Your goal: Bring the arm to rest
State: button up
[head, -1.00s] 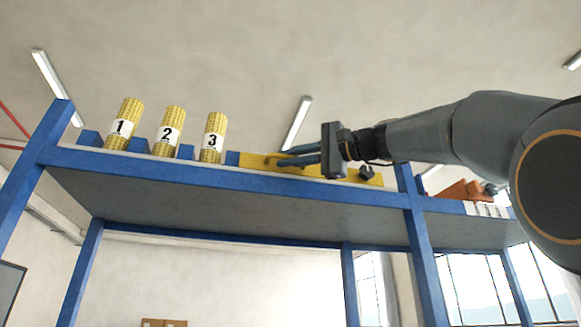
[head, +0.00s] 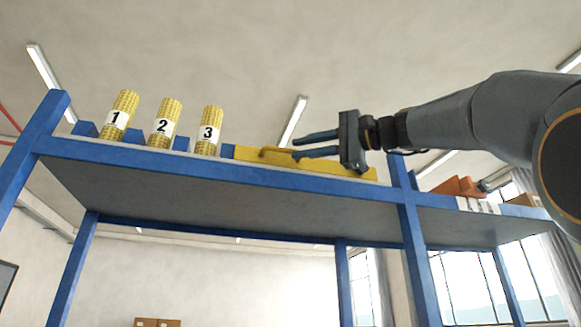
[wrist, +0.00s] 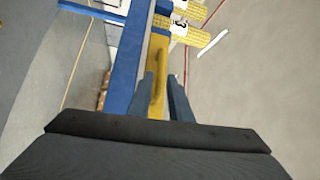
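My gripper (head: 318,144) is in front of the blue shelf (head: 300,184), level with its top edge, with its two dark fingers pointing left and spread apart. Nothing shows between the fingers. In the wrist view the gripper (wrist: 164,88) also has its fingers apart, with a yellow bar (wrist: 157,70) seen beyond them. In the head view that yellow bar (head: 250,155) lies along the shelf behind the fingers, partly hidden by my gripper. My arm (head: 470,118) reaches in from the right.
Three yellow mesh rolls labelled 1 (head: 122,105), 2 (head: 166,118) and 3 (head: 209,127) stand on the shelf's left part between blue blocks. A blue post (head: 408,215) and orange pieces (head: 460,187) are at the right. The air above the shelf is clear.

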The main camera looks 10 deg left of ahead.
jog(key=shift+v, duration=1.1)
jog(key=shift+s, duration=0.1)
